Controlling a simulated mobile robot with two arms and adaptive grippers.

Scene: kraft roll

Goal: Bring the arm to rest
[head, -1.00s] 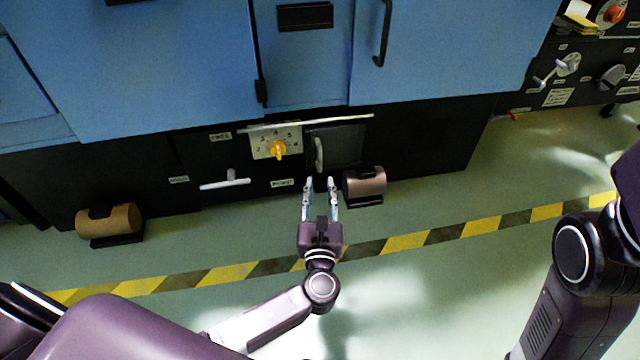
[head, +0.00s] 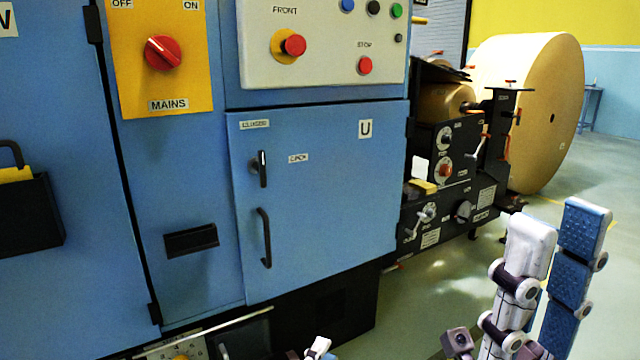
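My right gripper (head: 556,222) stands large in the lower right of the head view, fingers pointing up. One finger shows white and the other shows its blue pad. The fingers are apart, and I see nothing held between them. My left gripper (head: 318,348) shows only as a small white piece at the bottom edge, below the blue cabinet (head: 330,210). Most of it is cut off, so its opening cannot be told.
The cabinet front has a red mains switch (head: 163,53), a push-button panel (head: 330,75) and a black door handle (head: 264,238). A dark machine (head: 450,190) and a large kraft roll (head: 545,110) stand at the right. Green floor (head: 420,310) lies clear before the machine.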

